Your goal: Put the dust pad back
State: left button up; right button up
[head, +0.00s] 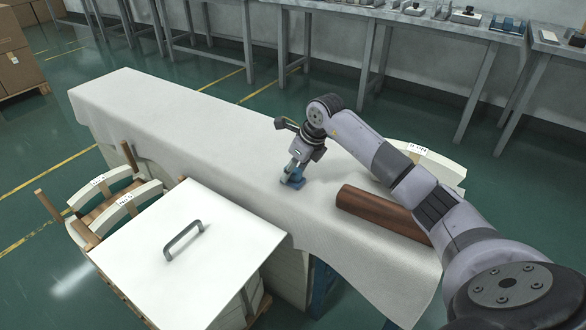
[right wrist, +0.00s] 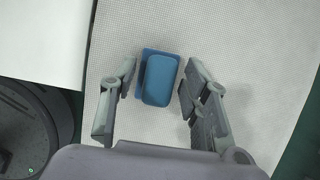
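The dust pad (head: 293,181) is a small blue block on the white cloth of the long table (head: 150,105). In the right wrist view the dust pad (right wrist: 162,82) shows a lighter rounded top over a darker flat blue part. My right gripper (head: 296,166) points down at it. In the right wrist view the fingers of my right gripper (right wrist: 158,84) stand open on either side of the pad, with cloth showing in the gaps. Whether the fingertips are down at pad height I cannot tell. My left gripper is not in view.
A brown roller (head: 385,213) lies on the cloth right of the pad, near my right arm. A white lid with a grey handle (head: 184,240) is at the front left. Labelled curved cream pieces (head: 107,184) stand beside the table. The cloth's left half is clear.

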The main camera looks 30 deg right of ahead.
jog(key=shift+r, duration=0.1)
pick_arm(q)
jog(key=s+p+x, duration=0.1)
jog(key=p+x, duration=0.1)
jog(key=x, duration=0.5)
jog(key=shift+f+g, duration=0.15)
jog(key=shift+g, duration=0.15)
pick_arm(e)
jog(key=v, duration=1.2)
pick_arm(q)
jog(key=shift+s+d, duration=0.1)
pick_arm(e)
jog(key=shift+s+d, duration=0.1)
